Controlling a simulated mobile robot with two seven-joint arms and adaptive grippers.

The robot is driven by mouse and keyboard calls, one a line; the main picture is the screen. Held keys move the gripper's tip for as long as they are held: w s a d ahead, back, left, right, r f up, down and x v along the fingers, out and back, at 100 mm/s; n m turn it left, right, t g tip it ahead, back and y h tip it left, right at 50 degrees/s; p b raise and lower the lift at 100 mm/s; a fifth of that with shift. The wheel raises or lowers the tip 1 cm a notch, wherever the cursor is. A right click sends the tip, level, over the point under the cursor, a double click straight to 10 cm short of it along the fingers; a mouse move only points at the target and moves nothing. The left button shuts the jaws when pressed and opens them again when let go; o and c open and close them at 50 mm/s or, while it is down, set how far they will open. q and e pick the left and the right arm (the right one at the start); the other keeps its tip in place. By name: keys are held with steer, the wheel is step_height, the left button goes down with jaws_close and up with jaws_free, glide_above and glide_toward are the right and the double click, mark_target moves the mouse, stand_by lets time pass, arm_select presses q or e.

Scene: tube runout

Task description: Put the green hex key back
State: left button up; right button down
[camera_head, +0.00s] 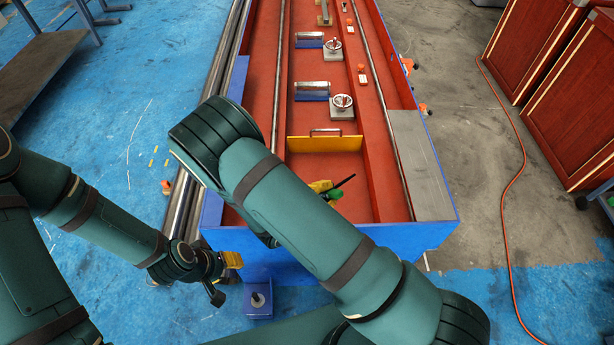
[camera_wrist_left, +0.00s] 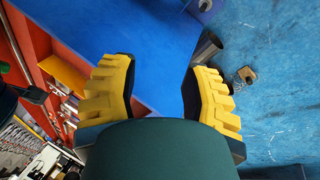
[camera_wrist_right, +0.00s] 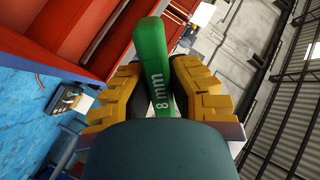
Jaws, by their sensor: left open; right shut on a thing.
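The green hex key (camera_wrist_right: 152,62) has a green handle marked "8 mm", seen in the right wrist view. My right gripper (camera_head: 326,189) is shut on this handle, its yellow fingers on both sides. In the head view the gripper is over the near compartment of the red tray, with a thin dark rod, apparently the key's shaft, pointing up and right. Part of the key is hidden by the fingers and my arm. My left gripper (camera_head: 232,260) is open and empty in front of the tray's near left corner. Its spread yellow fingers show in the left wrist view (camera_wrist_left: 160,88).
The long red tray (camera_head: 365,165) has blue outer walls and a yellow divider (camera_head: 325,143). Handwheels (camera_head: 342,102) stand farther along it. Steel tubes (camera_head: 182,205) run along its left side. A grey plate (camera_head: 418,160) covers its right edge. An orange cable (camera_head: 508,200) crosses the floor.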

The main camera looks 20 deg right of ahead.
arm_select(q)
step_height(320, 180, up, 11)
steer(key=w+p, duration=0.1)
steer(key=p, duration=0.8)
steer(key=shift+f, duration=0.15)
arm_select(e)
steer(key=w+a+f+m+g+y, duration=0.1)
steer(key=w+a+m+g+y, duration=0.3)
steer(key=y, duration=0.9)
steer(key=m+g, duration=0.2)
steer(key=m, duration=0.1)
steer(key=shift+w+a+f+g, duration=0.3)
steer(key=shift+a+f+g, duration=0.05)
steer(key=shift+a+g, duration=0.05)
arm_select(q)
steer(key=shift+w+f, duration=0.1)
